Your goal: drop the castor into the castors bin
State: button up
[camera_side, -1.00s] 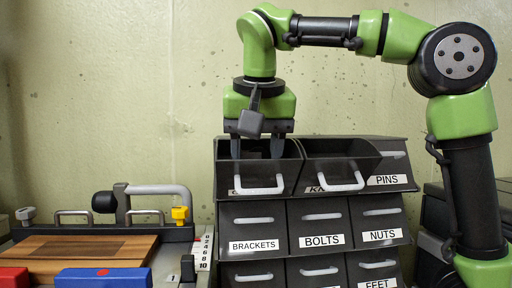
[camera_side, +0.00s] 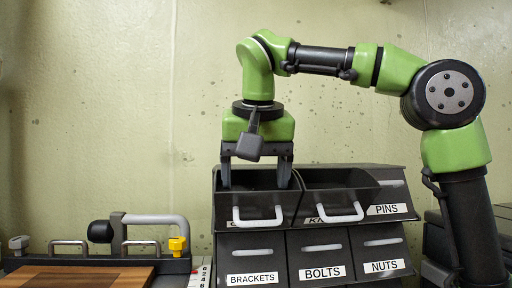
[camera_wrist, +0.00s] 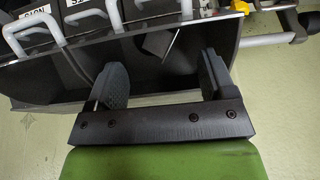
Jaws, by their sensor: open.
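My gripper (camera_side: 255,184) points down with its two fingers apart over the open top-left drawer (camera_side: 230,214) of a dark cabinet. The fingertips reach to about the level of this drawer's opening. Its label is mostly hidden behind the pale handle, so I cannot read it in full. In the wrist view my gripper (camera_wrist: 162,78) shows a clear gap between its fingers. A dark slanted piece lies beyond the fingers there; I cannot tell whether it is the castor. No castor shows clearly in either view, and the drawer's inside is mostly hidden from the side.
A second open drawer (camera_side: 340,208) sits just right. Below and beside are closed drawers labelled BRACKETS (camera_side: 252,264), BOLTS (camera_side: 322,260), NUTS (camera_side: 382,255) and PINS (camera_side: 391,195). The wall above is clear.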

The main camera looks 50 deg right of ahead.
aim_at(257, 202)
jog(key=shift+v, duration=3.15)
jog(key=shift+s+d, duration=0.1)
jog(key=shift+s, duration=0.05)
jog(key=s+d+f+n+t+y, duration=0.1)
jog(key=s+f+n+t+y, duration=0.35)
jog(key=s+n, duration=0.7)
notch_tip(257, 202, down, 12)
jog(key=m, duration=0.6)
jog(key=shift+y, duration=0.45)
jog(key=shift+g, duration=0.25)
jog(key=shift+c, duration=0.2)
